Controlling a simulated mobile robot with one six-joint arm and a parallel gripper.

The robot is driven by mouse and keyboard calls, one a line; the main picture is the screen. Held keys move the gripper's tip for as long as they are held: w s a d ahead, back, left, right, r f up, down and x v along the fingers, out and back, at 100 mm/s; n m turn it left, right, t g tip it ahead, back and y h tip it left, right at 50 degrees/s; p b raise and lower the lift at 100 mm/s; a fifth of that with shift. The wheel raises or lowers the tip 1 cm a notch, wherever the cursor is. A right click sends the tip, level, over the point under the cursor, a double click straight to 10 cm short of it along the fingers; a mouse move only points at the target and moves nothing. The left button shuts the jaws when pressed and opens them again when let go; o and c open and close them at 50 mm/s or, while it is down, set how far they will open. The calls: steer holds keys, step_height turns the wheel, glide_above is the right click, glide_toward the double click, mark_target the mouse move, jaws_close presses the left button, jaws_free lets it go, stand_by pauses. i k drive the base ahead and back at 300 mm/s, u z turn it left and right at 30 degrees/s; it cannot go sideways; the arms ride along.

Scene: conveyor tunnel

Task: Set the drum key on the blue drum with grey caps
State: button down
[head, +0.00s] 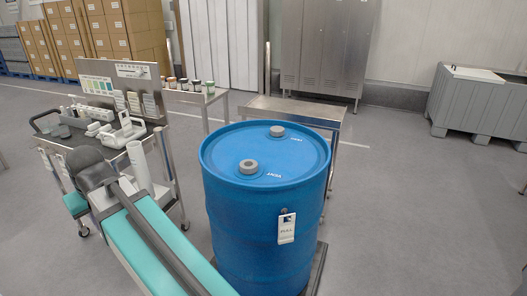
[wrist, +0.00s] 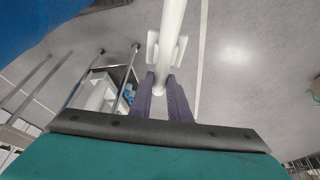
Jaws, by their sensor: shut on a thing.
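The blue drum (head: 262,225) stands upright in the middle of the head view. Its top bears two grey caps, a nearer one (head: 249,166) beside the lettering "VENT" and a farther one (head: 277,130). In the wrist view my gripper (wrist: 161,82) is shut on a white rod-like thing, which looks like the drum key (wrist: 172,25). Its shaft runs up out of the picture, with a short white crosspiece near the fingers. The gripper is away from the drum; part of a blue surface (wrist: 35,20) shows at the upper left. My gripper cannot be made out in the head view.
A trolley (head: 160,187) with a panel and small white items stands left of the drum. A steel table (head: 300,110) is close behind it. Small jars (head: 196,86) stand on a side table. A grey crate (head: 480,105) is at right. Floor right of the drum is clear.

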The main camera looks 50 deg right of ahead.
mark_target(251, 148)
steer(key=u, duration=0.05)
steer(key=i, duration=1)
steer(key=z, duration=0.05)
